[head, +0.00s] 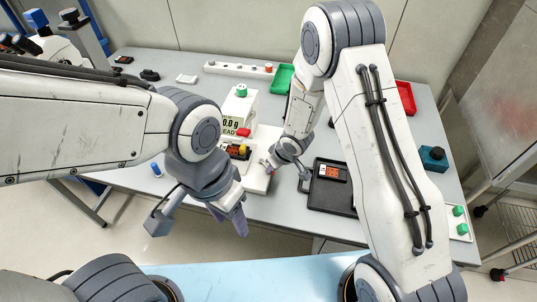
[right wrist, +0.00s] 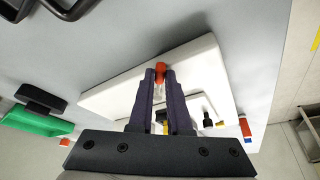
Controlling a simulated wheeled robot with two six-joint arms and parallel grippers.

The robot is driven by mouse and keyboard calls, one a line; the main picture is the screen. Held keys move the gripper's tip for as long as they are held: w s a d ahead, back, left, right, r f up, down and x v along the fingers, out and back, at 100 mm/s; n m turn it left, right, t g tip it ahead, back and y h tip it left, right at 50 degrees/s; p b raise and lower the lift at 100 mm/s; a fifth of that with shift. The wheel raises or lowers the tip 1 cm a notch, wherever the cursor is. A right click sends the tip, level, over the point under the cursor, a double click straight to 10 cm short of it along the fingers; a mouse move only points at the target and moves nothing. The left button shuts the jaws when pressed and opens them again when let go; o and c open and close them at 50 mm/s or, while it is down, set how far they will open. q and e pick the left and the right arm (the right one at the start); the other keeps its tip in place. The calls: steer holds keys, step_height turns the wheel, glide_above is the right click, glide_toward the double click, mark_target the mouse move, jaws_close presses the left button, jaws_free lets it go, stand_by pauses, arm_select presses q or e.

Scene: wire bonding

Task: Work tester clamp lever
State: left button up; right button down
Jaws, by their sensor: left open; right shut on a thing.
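The white tester (head: 232,110) with a "0.0 g READY" display stands left of centre on the table. Its white base plate (head: 258,182) extends toward the front and also shows in the right wrist view (right wrist: 195,62). My right gripper (head: 268,165) is at the right side of this base. In the right wrist view its dark fingers (right wrist: 160,82) are shut on the red tip of the clamp lever (right wrist: 160,68), with a pale shaft below it. Most of the lever is hidden in the head view. My left gripper (head: 230,222) is open and empty, in front of the table edge.
A red block (head: 243,132) and a black-orange part sit at the tester. A black tray (head: 331,193) lies right of it. A green bin (head: 284,78) and a red bin (head: 406,97) stand behind. A teal-and-black item (head: 433,158) is at the right edge.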

steer(key=n+p, duration=0.1)
steer(key=p, duration=0.2)
steer(key=w+d+n+y+p, duration=0.1)
steer(key=n+p, duration=0.1)
steer(key=p, duration=0.2)
steer(key=w+n+g+p, duration=0.1)
steer(key=p, duration=0.3)
steer(key=shift+d+r+n, duration=0.3)
steer(key=shift+r, duration=0.05)
steer(key=shift+w+d+f+n+g+p, duration=0.1)
steer(key=shift+w+f+n+g+p, duration=0.2)
steer(key=shift+n+p, duration=0.55)
steer(key=shift+m, duration=0.25)
steer(key=c, duration=0.9)
jaws_free()
steer(key=shift+o, duration=0.2)
steer(key=shift+y, duration=0.3)
steer(key=shift+s, duration=0.1)
steer(key=shift+d, duration=0.1)
